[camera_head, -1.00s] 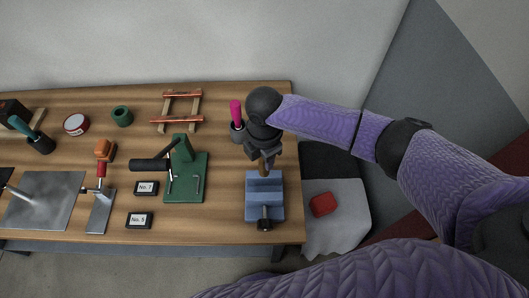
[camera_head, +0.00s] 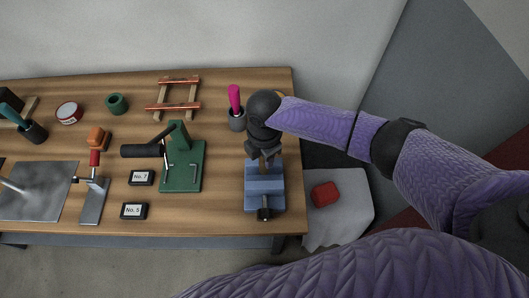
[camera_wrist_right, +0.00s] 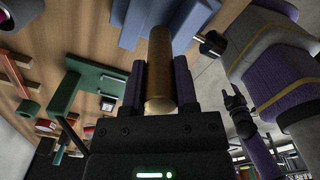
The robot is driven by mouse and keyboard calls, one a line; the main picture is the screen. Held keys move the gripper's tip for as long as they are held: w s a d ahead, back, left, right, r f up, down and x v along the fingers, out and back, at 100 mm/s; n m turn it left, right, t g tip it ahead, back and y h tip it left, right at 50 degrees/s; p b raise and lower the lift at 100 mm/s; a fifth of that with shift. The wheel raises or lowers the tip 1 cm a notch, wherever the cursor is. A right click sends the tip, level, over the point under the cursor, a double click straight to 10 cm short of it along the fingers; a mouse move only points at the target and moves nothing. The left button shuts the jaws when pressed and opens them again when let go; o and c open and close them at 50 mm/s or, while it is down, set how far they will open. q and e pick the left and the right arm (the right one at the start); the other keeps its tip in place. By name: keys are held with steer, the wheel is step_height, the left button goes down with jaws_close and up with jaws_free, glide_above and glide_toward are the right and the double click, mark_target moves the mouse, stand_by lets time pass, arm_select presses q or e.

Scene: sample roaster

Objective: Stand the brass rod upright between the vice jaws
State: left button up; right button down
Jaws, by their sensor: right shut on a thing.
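The brass rod (camera_wrist_right: 160,75) is in my right gripper, between its two dark fingers in the right wrist view. Its near end faces the camera and its far end points at the blue vice (camera_wrist_right: 187,20). In the head view my right gripper (camera_head: 265,158) is over the back of the vice (camera_head: 264,195) at the bench's right end. The gripper hides the rod there, and I cannot tell whether the rod's far end is between the jaws. My left gripper (camera_wrist_right: 236,95) shows only in the right wrist view, off to the side, its fingers apart and empty.
A cup with a pink-handled tool (camera_head: 237,120) stands close behind and left of the vice. A green press (camera_head: 182,165) with a black handle is further left, beside label blocks (camera_head: 141,178). A red object (camera_head: 325,194) lies on a grey surface right of the bench.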

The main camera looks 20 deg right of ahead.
mark_target(265, 168)
steer(key=shift+p, duration=0.45)
stand_by(0.3)
steer(key=shift+f, duration=0.2)
steer(key=shift+f+b, duration=2.3)
steer(key=shift+f, duration=0.75)
steer(key=shift+c, duration=1.5)
jaws_free()
step_height(265, 168, up, 10)
steer(key=p, duration=0.4)
steer(key=shift+s+a, duration=0.1)
